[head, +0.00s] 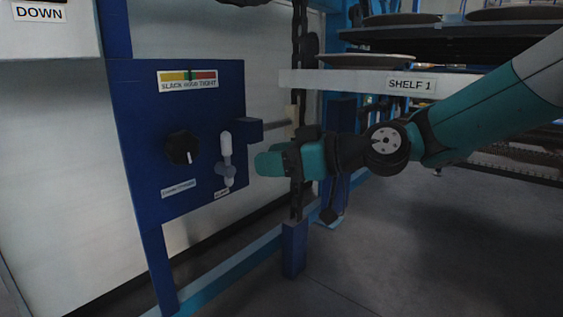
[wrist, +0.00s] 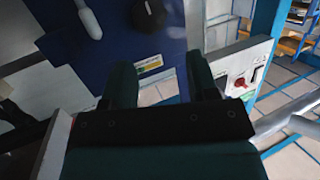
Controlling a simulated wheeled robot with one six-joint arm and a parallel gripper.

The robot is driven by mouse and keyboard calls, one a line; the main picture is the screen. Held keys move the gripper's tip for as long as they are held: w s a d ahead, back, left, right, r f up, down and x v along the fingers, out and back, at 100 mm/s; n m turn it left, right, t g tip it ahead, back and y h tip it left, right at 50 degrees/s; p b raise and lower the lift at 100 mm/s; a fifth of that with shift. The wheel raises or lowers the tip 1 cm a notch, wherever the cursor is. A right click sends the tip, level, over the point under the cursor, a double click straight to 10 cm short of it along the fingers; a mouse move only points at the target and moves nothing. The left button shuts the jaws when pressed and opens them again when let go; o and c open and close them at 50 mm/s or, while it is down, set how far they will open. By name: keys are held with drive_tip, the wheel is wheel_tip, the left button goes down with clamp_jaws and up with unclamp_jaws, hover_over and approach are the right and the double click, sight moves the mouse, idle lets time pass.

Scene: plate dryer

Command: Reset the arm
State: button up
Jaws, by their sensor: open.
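My gripper (head: 268,162) is on the end of my teal arm and points left at a blue control panel (head: 130,110). In the head view its tip is just right of a white lever (head: 227,165) on that panel, with a small gap seen between them. In the wrist view the two dark green fingers of my gripper (wrist: 165,85) stand apart with nothing between them. The white lever (wrist: 89,20) shows at the upper left there, outside the fingers. A black knob (head: 183,148) sits left of the lever and also shows in the wrist view (wrist: 149,14).
A tension gauge (head: 187,79) is at the panel's top. A white shelf edge labelled SHELF 1 (head: 410,84) runs above my arm, with round plates (head: 365,60) on the racks. A chain hangs behind my gripper. Grey floor (head: 420,250) is open at the lower right.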

drive_tip(key=s+d+r+m+g+h+p, duration=0.2)
drive_tip(key=s+d+r+h+p, duration=0.25)
drive_tip(key=s, duration=0.45)
drive_tip(key=s+d+r+m+g+h+p, duration=0.1)
drive_tip(key=s+d+r+m+h+p, duration=0.15)
drive_tip(key=s+d+p, duration=0.45)
drive_tip(key=s+d+r+m+g+h+p, duration=0.2)
drive_tip(key=s+d+r+h+p, duration=0.25)
drive_tip(key=s, duration=0.55)
wheel_tip(320, 180, up, 35)
drive_tip(key=p, duration=3.8)
drive_tip(key=shift+w+y, duration=0.15)
drive_tip(key=shift+y, duration=0.2)
